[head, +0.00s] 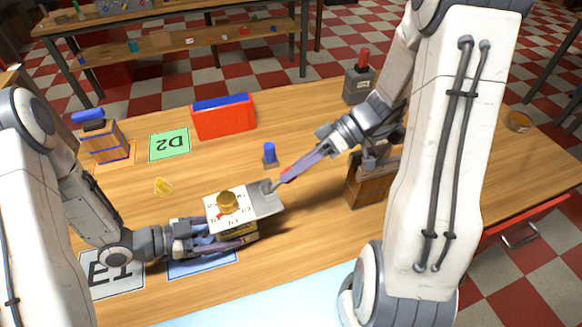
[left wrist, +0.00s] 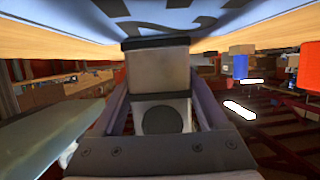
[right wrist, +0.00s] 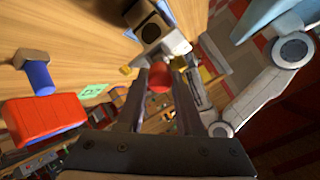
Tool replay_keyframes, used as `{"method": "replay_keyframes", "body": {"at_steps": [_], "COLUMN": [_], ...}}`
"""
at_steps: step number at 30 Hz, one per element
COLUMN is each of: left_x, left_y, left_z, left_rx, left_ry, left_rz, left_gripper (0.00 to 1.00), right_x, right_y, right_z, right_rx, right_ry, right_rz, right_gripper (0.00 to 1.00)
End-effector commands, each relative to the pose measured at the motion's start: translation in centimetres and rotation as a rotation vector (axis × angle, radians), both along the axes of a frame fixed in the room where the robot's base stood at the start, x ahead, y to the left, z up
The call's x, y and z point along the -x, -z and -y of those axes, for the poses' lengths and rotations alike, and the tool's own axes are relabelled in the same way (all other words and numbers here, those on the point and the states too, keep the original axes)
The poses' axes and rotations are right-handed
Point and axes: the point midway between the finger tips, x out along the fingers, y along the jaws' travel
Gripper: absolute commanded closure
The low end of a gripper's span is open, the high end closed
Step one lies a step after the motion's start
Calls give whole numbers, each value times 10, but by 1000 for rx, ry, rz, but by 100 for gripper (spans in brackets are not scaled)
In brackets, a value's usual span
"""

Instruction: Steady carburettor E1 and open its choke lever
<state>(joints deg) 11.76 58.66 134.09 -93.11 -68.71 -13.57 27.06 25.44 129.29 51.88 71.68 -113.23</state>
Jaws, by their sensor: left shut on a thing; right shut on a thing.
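Carburettor E1 (head: 240,213) is a small block with a white lettered top, a brass knob and a grey plate on its right side. It is near the front of the bench, beside or above a blue card (head: 203,269). My left gripper (head: 240,238) is shut on its body from the left. In the left wrist view the carburettor (left wrist: 160,75) sits between the fingers. My right gripper (head: 284,178) reaches in from the upper right, its tips by the grey plate. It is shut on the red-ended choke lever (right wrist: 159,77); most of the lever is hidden.
A blue-capped peg (head: 269,153) stands just behind the right fingers. A red box (head: 223,119), a green D2 card (head: 169,145) and a wooden crate (head: 103,143) are further back. A brown wooden block (head: 366,187) stands under my right arm. A yellow piece (head: 163,186) lies left.

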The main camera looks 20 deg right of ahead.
Motion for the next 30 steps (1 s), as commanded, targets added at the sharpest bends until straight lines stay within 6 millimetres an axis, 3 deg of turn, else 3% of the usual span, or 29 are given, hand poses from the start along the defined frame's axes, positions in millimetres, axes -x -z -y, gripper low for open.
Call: {"method": "replay_keyframes", "body": {"at_steps": [14,15,17,30], "left_x": [0,0,0,-1], "left_y": [1,1,1,1], "left_z": [0,0,0,0], "left_rx": [0,0,0,-2], "left_ry": [-1,-1,-1,-1], "left_rz": [-1,-1,-1,0], "left_gripper": [73,73,73,73], "right_x": [1,1,1,-1], "right_y": [2,2,2,-4], "right_z": [0,0,0,10], "right_rx": [-13,-13,-13,-12], "right_ry": [-1,-1,-1,3], "right_rz": [-3,-3,-3,2], "right_gripper": [100,53,34,34]}}
